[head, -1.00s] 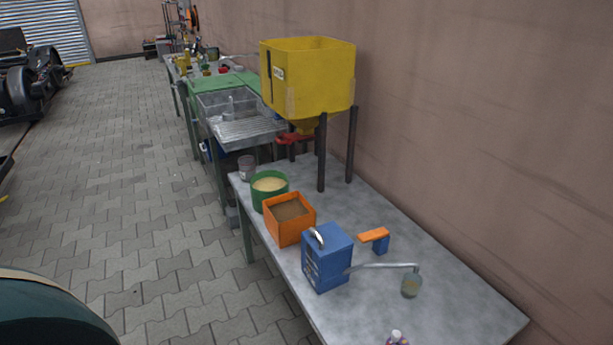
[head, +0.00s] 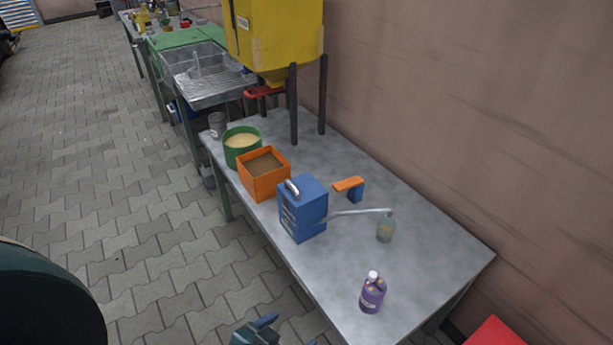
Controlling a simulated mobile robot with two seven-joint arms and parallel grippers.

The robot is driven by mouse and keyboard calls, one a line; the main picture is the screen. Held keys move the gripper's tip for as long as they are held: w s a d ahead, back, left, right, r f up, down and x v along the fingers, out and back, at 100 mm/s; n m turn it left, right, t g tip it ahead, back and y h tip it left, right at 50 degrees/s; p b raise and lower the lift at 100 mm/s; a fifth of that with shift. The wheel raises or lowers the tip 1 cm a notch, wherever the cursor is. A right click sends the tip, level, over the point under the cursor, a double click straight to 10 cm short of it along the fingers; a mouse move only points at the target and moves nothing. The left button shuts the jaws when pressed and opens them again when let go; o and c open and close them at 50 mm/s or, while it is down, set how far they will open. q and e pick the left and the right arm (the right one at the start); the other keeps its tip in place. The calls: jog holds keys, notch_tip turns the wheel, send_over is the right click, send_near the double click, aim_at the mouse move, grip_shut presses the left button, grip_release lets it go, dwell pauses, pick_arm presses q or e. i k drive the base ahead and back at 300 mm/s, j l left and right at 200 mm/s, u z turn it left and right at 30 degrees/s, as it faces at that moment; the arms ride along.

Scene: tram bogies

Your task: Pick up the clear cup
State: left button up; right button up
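A see-through greenish cup (head: 386,230) stands on the grey table under the end of a thin metal spout. The spout comes from a blue box-shaped device (head: 304,208). A second small greyish cup (head: 217,124) stands at the table's far left corner; I cannot tell whether it is clear. A gripper of mine, seemingly the left (head: 289,332), shows at the bottom edge, partly cut off, in front of the table and well away from both cups. Its fingertips look apart, with nothing seen between them. My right gripper is not in view.
On the table (head: 430,255) are a purple bottle (head: 372,292), an orange box (head: 264,174), a green tub (head: 242,148) and an orange-and-blue tool (head: 350,186). A yellow hopper (head: 275,40) on dark legs stands behind. A red object (head: 495,334) shows at lower right.

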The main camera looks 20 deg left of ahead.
aim_at(386, 227)
jog(key=l, duration=0.35)
jog(key=i+l+z, duration=0.1)
jog(key=l, duration=0.3)
jog(key=i+l+z, duration=0.1)
jog(key=i+l, duration=0.2)
